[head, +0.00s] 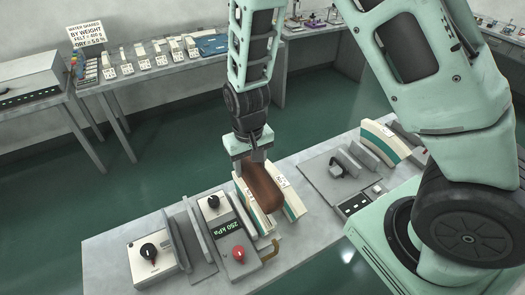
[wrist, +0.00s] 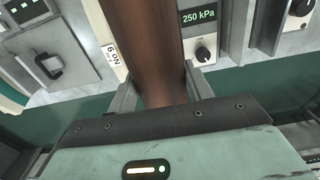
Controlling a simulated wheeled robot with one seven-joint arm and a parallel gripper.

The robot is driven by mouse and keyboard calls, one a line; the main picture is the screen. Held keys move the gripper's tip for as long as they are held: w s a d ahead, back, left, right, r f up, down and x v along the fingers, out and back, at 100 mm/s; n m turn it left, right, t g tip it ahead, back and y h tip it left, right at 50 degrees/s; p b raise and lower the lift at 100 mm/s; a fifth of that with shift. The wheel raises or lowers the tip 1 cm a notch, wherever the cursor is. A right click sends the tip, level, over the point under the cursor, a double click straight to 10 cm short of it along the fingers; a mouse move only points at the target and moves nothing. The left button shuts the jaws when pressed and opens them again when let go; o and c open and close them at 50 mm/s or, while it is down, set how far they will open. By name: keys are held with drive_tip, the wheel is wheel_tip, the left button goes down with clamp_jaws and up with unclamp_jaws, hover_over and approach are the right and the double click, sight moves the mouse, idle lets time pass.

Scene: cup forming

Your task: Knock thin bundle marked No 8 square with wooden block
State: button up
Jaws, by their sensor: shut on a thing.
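My gripper (head: 257,158) is shut on the brown wooden block (head: 264,188). The block also fills the space between the fingers in the wrist view (wrist: 150,50). In the head view, cream pieces with teal stripes show on both sides of the block, one on the left (head: 246,206) and one on the right (head: 290,199). The block hides their middle, and I cannot tell whether it touches them. A white label (wrist: 111,53) beside the block in the wrist view reads like No 9 or No 6. I cannot make out a No 8 mark.
A 250 kPa display (head: 229,231) with a black knob and red button stands at left on the bench. Another cream and teal bundle (head: 384,142) lies at right, past grey plates (head: 345,170).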

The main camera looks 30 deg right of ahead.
drive_tip(key=shift+a+f+b, duration=0.1)
drive_tip(key=shift+f+b, duration=2.3)
drive_tip(key=shift+f, duration=0.3)
wheel_tip(320, 180, down, 4)
drive_tip(key=b, duration=0.2)
drive_tip(key=shift+r+b, duration=0.15)
drive_tip(key=shift+b, duration=0.25)
drive_tip(key=shift+r, duration=0.15)
drive_tip(key=shift+c, duration=0.8)
drive_tip(key=shift+r+p, duration=1.8)
drive_tip(key=shift+f, duration=0.1)
